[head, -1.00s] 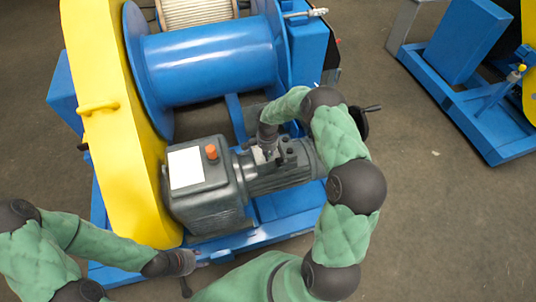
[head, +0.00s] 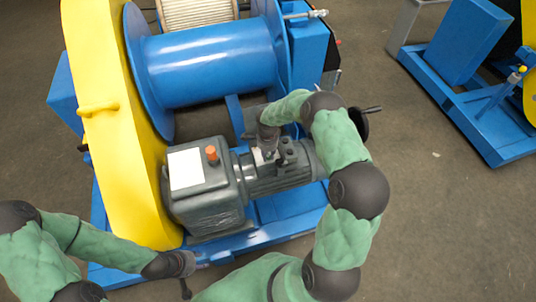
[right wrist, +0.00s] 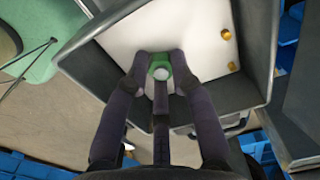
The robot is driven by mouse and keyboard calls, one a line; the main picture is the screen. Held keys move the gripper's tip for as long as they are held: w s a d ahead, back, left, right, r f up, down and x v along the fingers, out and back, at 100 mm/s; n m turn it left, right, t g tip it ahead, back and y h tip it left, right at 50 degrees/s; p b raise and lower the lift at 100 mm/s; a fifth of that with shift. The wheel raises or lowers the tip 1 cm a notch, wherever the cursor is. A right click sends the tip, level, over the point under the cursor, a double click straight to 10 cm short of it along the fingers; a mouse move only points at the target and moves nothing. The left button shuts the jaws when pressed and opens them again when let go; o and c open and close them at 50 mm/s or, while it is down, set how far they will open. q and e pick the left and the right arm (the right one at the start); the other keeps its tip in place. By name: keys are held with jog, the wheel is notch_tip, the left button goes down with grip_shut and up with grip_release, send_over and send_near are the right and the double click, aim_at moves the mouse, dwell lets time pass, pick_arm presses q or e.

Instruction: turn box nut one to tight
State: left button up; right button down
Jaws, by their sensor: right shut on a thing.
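A green nut (right wrist: 160,70) with a pale centre sits against the white inner face of the grey box (right wrist: 265,55) in the right wrist view. The fingertips of my right gripper (right wrist: 162,72) are closed around this nut, and the fingers cover part of it. In the head view my right gripper (head: 267,150) reaches down to the box on top of the grey motor, and the nut is hidden there. My left gripper (head: 185,264) is low at the left, by the front of the blue base frame, away from the box. Its fingers are too unclear to judge.
Brass-coloured fasteners (right wrist: 229,50) stand at the right inside the box. The grey gearbox (head: 205,205) with an orange cap and the yellow guard (head: 115,150) stand left of my right gripper. The blue drum (head: 210,65) is behind. Open floor (head: 440,220) lies at the right.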

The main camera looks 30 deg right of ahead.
jog(key=shift+a, duration=0.35)
jog(key=c, duration=1.3)
grip_release()
jog(key=shift+o, duration=1.1)
jog(key=shift+w, duration=0.1)
jog(key=shift+d, duration=0.1)
jog(key=shift+r, duration=0.5)
notch_tip(320, 180, up, 11)
